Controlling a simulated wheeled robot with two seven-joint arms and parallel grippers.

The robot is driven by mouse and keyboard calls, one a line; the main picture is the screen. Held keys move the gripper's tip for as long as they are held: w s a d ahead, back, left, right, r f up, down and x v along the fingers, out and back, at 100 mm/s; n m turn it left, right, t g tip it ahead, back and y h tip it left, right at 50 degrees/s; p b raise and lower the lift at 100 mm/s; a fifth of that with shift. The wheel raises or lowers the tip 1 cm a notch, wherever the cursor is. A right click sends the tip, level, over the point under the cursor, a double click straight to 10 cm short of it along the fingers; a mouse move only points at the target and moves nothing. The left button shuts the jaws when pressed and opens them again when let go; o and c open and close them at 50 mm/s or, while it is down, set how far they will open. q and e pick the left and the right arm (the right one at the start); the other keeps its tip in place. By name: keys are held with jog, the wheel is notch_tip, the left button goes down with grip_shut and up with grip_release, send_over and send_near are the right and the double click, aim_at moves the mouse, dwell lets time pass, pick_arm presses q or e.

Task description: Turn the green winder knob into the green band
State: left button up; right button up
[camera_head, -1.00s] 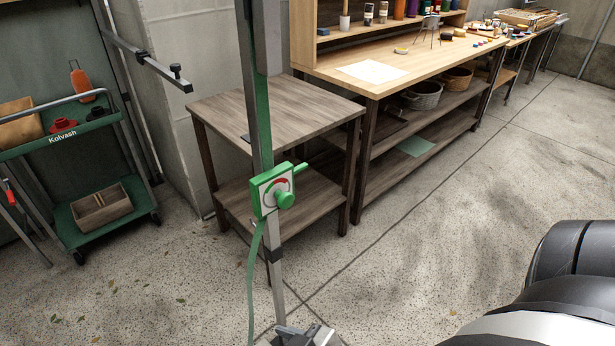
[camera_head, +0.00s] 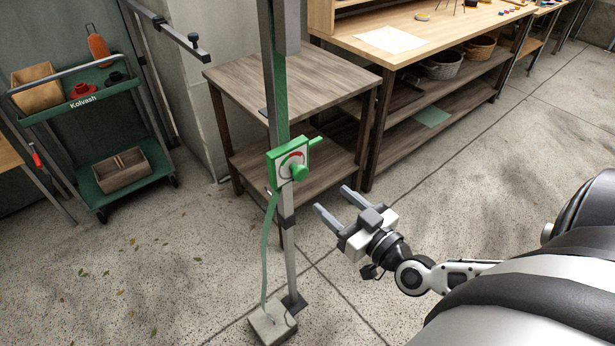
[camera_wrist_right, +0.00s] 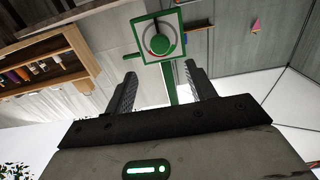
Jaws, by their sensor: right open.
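The green winder box (camera_head: 275,167) is fixed to a thin upright metal post (camera_head: 290,240). Its pale face carries a red arc and the round green winder knob (camera_head: 299,172). A green band and the knob's pointer are too small to make out. My right gripper (camera_head: 331,199) is open and empty, below and right of the knob, apart from it. In the wrist view the knob sits just beyond and between the fingertips (camera_wrist_right: 160,76). My left gripper is out of view.
A green strap (camera_head: 268,240) hangs from the box to a block (camera_head: 272,324) at the post's foot. A wooden table (camera_head: 290,85) stands close behind the post. A green cart (camera_head: 95,105) is at the left.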

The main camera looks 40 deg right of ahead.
aim_at(303, 174)
jog(key=w, duration=0.6)
jog(key=w+a, duration=0.1)
jog(key=w, duration=0.2)
jog(key=shift+w, duration=0.25)
jog(key=shift+d, duration=0.1)
jog(key=c, duration=1)
